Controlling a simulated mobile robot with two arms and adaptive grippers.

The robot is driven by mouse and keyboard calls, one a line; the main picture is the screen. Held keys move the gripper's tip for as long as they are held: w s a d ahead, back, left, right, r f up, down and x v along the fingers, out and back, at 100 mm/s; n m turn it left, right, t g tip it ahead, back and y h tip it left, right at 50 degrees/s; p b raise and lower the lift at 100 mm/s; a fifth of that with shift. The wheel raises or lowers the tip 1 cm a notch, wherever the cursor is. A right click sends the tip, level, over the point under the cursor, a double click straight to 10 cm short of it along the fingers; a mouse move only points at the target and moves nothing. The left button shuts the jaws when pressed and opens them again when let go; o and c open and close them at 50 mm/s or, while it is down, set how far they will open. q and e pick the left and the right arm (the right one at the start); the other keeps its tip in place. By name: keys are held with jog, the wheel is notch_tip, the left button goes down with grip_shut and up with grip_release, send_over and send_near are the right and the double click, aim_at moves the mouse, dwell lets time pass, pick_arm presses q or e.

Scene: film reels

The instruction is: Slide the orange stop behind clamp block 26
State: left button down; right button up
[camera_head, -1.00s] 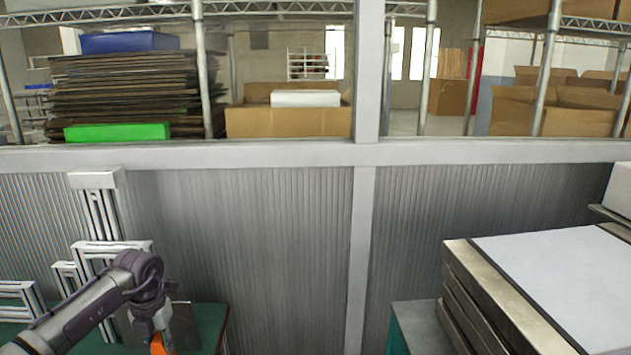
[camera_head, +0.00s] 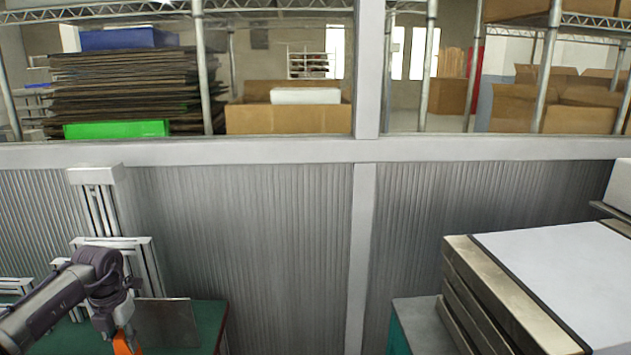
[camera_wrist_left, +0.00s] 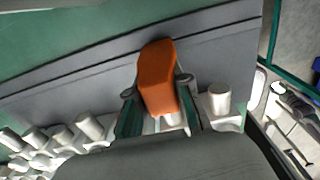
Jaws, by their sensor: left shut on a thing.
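The orange stop (camera_wrist_left: 157,76) is held in my left gripper (camera_wrist_left: 157,105), which is shut on it in the left wrist view. The stop's far end reaches over a long grey strip (camera_wrist_left: 215,50) on a green surface. In the head view the orange stop (camera_head: 124,344) shows at the bottom edge, below my left gripper (camera_head: 122,328). Several pale blocks with round tops (camera_wrist_left: 60,140) stand in a row beside the gripper. I cannot read a number on any of them, so I cannot tell which is clamp block 26. My right gripper is not in view.
A green-topped table (camera_head: 208,322) carries an upright grey plate (camera_head: 165,322) and an aluminium profile frame (camera_head: 110,225) near my left arm. A grey wall panel (camera_head: 250,240) stands behind. A stack of metal slabs (camera_head: 480,300) is at the right.

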pick_arm(q)
jog(key=a+b, duration=0.1)
jog(key=a, duration=0.7)
jog(key=shift+s, duration=0.25)
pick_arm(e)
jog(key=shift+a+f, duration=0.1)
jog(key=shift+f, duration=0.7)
pick_arm(q)
jog(key=shift+a, duration=0.1)
